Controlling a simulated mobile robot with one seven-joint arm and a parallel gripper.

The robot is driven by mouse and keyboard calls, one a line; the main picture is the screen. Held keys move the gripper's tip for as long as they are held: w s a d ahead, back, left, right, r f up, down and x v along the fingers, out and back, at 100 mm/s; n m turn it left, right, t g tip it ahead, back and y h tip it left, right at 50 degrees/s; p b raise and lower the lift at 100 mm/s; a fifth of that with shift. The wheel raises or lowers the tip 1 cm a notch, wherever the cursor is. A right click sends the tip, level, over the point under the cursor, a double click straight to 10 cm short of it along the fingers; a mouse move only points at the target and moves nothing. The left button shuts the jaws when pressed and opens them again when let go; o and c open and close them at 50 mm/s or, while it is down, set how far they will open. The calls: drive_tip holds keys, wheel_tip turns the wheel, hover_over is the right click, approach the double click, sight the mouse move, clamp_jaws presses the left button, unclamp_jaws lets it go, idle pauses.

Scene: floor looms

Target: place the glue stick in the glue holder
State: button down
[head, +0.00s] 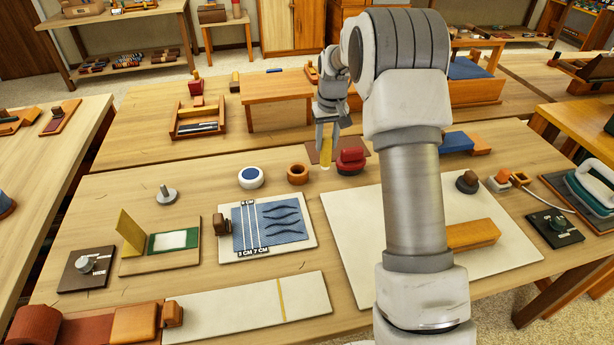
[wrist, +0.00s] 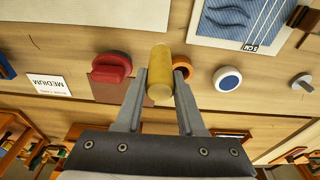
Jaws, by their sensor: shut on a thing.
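The yellow glue stick (head: 326,152) hangs upright below my gripper (head: 327,128), which is shut on its upper part. In the wrist view the glue stick (wrist: 159,70) shows between the two fingers (wrist: 160,98). An orange-brown wooden ring-shaped cup (head: 297,173), which looks like the glue holder, stands on the table left of and nearer than the stick in the head view. In the wrist view this cup (wrist: 183,66) is partly hidden behind the stick and the right finger. The stick is above the table and apart from the cup.
A red round-handled block (head: 351,160) stands right of the stick by a brown mat. A white round pot with a blue top (head: 251,177) stands left of the cup. A board with blue cloth (head: 268,226) and a large pale board (head: 345,215) lie nearer.

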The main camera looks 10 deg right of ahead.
drive_tip(key=shift+w+d, duration=0.1)
drive_tip(key=shift+d, duration=0.2)
drive_tip(key=shift+w, duration=0.1)
drive_tip(key=shift+w+a+f+p, duration=0.15)
drive_tip(key=shift+w+a+f, duration=1)
drive_tip(key=shift+w+f, duration=0.5)
drive_tip(key=shift+w+a+f+p, duration=0.15)
drive_tip(key=shift+w+a+f, duration=1.1)
drive_tip(key=shift+f, duration=0.75)
drive_tip(key=shift+w+a+f+p, duration=0.15)
drive_tip(key=shift+w+a+f, duration=0.9)
drive_tip(key=shift+w+f, duration=0.65)
drive_tip(key=shift+s+f, duration=0.1)
drive_tip(key=shift+f, duration=0.1)
drive_tip(key=shift+f, duration=0.2)
drive_tip(key=c, duration=0.5)
unclamp_jaws()
drive_tip(key=shift+r, duration=0.1)
drive_tip(key=shift+r, duration=0.15)
